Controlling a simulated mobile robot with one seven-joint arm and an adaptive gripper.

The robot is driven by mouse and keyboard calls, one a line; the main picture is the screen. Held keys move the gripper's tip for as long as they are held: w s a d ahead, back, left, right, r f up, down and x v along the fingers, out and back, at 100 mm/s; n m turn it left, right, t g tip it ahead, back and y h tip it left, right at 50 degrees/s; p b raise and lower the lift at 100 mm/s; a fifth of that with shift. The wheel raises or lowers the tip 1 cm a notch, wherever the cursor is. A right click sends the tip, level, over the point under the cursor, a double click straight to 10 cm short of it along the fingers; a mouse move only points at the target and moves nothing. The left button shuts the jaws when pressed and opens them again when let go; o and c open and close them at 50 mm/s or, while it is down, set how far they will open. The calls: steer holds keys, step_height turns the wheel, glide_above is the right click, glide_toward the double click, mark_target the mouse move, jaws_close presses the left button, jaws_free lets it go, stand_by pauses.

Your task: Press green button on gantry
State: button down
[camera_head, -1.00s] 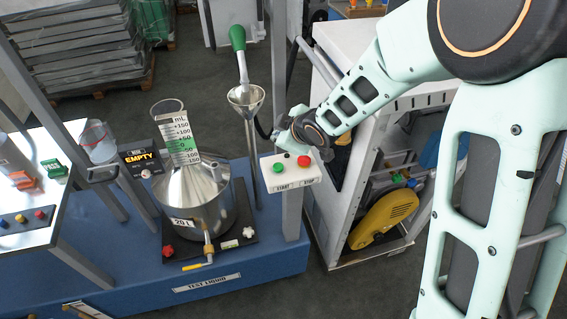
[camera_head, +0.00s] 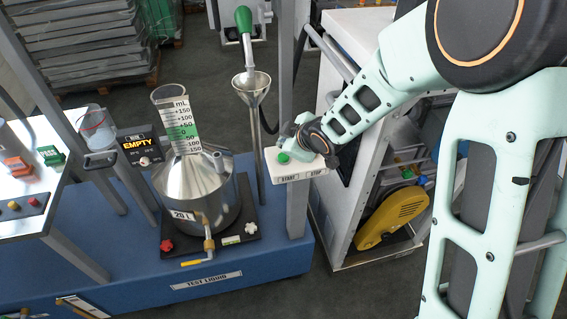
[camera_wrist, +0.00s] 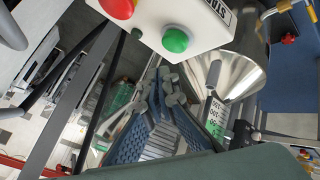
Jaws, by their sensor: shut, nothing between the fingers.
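The green button (camera_head: 283,157) is a round cap on the white START/STOP box (camera_head: 290,174), mounted on a gantry post. It also shows in the wrist view (camera_wrist: 175,40), near the box's lower edge. The red button (camera_wrist: 117,8) lies up and left of it there; my wrist hides it in the head view. My gripper (camera_wrist: 168,75) is shut and empty, its fingertips just below the green button in the wrist picture. In the head view, my wrist hangs over the box's back right. I see no clear contact with the button.
A steel vessel (camera_head: 196,183) with a measuring scale is further left, beside a display reading EMPTY (camera_head: 138,147). A white cabinet (camera_head: 362,38) stands right.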

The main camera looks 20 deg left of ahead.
mark_target(284, 158)
steer(key=shift+f+b, duration=0.5)
steer(key=shift+f, duration=0.4)
steer(key=shift+f, duration=0.1)
stand_by(0.7)
steer(key=shift+f+b, duration=0.3)
steer(key=shift+b, duration=0.15)
steer(key=shift+f+b, duration=0.55)
stand_by(0.5)
steer(key=shift+r, duration=0.1)
steer(key=shift+r+p, duration=0.75)
steer(key=shift+r, duration=0.1)
step_height(284, 158, up, 5)
steer(key=p, duration=0.4)
steer(key=shift+r, duration=0.1)
